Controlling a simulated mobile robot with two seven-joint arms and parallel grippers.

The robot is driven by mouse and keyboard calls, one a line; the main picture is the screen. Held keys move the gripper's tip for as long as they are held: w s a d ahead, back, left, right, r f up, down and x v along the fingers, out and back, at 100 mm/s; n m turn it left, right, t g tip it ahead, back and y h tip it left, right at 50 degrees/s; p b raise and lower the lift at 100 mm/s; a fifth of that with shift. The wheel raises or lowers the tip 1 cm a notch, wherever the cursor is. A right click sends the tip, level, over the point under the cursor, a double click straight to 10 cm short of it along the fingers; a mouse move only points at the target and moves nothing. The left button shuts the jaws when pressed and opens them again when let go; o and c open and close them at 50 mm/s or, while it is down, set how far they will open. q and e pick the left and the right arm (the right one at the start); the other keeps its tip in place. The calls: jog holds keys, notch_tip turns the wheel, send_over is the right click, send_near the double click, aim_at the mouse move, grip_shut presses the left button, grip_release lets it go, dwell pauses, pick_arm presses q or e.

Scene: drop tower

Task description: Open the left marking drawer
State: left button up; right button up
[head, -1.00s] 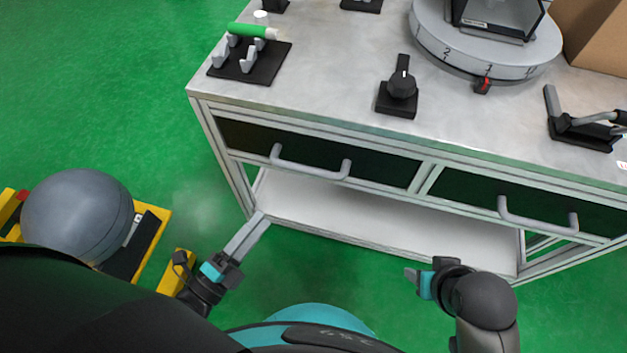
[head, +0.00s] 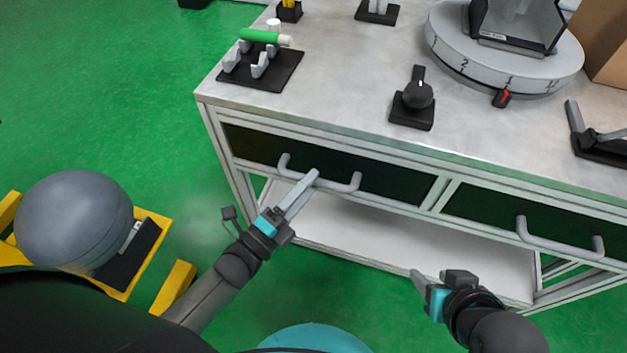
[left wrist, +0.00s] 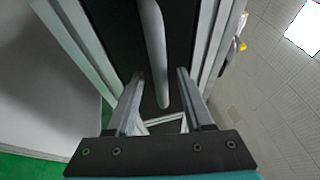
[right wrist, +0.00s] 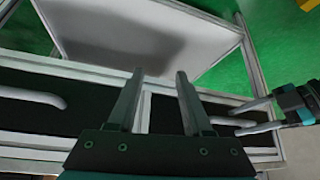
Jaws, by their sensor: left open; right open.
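The left drawer (head: 385,183) has a black front and a grey bar handle (head: 335,184). It looks shut. In the left wrist view the handle (left wrist: 155,50) runs between and beyond the two open fingers (left wrist: 158,80); contact cannot be told. My right gripper (head: 430,275) is open and empty, below and in front of the right drawer (head: 480,208). The right wrist view shows its open fingers (right wrist: 160,75) with nothing between them.
The bench top (head: 330,90) carries a green cylinder on a black stand (head: 265,70), a black knob (head: 415,95) and a numbered round turntable (head: 480,65). A white lower shelf (head: 400,245) lies under the drawers. A grey sphere on a yellow frame (head: 75,220) stands at left.

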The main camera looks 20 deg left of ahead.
pick_arm(q)
jog(key=shift+x, duration=0.95)
grip_shut()
dwell(0.9)
